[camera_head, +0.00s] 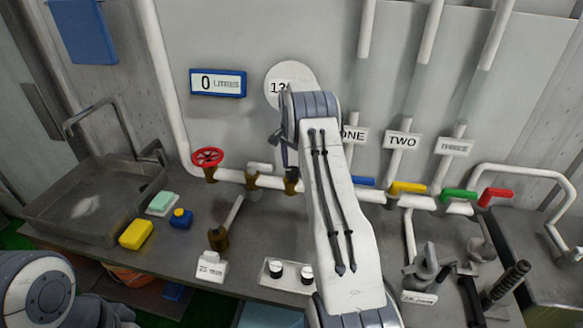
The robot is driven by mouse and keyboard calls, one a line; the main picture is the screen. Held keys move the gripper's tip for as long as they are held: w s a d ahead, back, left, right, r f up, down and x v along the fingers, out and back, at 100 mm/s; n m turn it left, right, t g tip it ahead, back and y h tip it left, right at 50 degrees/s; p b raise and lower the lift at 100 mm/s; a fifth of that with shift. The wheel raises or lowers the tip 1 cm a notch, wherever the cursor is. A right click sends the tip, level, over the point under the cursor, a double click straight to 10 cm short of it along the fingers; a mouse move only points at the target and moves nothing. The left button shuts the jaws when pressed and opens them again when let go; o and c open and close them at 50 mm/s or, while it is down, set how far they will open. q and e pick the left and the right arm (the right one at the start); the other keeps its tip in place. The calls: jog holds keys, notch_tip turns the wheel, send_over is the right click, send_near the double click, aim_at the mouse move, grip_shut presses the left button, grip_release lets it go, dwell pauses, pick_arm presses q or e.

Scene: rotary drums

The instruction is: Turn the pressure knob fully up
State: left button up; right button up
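I cannot read which one is the pressure knob. My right arm rises from the bottom middle, just right of the panel, and covers part of the pipework. My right gripper (283,150) is partly hidden behind the arm's upper end, near the pipe and well above the knobs. Its fingers do not show clearly. Only a link of my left arm is at the lower left; its gripper is out of view.
A round white dial (290,80) is partly covered by my arm. Left are a litre display (217,83), a red wheel valve (207,157), a sink (85,205) and a yellow block (136,234). Yellow (408,188), green (458,195) and red (495,196) handles line the right pipes.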

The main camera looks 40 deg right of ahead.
aim_at(292, 169)
jog(key=shift+a+f, duration=0.1)
jog(key=shift+a, duration=0.1)
jog(key=shift+r, duration=0.3)
notch_tip(292, 169, up, 10)
jog(key=b, duration=0.2)
jog(key=shift+w, duration=0.15)
